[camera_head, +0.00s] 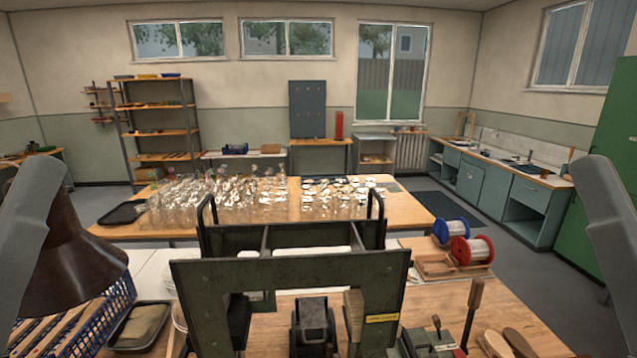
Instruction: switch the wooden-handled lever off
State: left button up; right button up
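The wooden-handled lever (474,298) stands up at the lower right, beside a small green metal device (430,343) on the wooden bench. Its brown grip is at the top, leaning slightly right, and a thin metal rod runs down from it. Its lower end and pivot are hard to make out. I see no marking that shows its on or off position. Grey links of my two arms rise at the left and right edges. Neither gripper shows, and nothing of mine touches the lever.
A grey-green machine frame (285,282) fills the middle front, left of the lever. Wooden brush bodies (522,343) lie right of it. Red and blue spools (472,250) stand behind it. A dark lamp shade (75,250) and blue basket (105,312) are at left.

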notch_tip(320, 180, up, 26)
jog(key=p, duration=2.2)
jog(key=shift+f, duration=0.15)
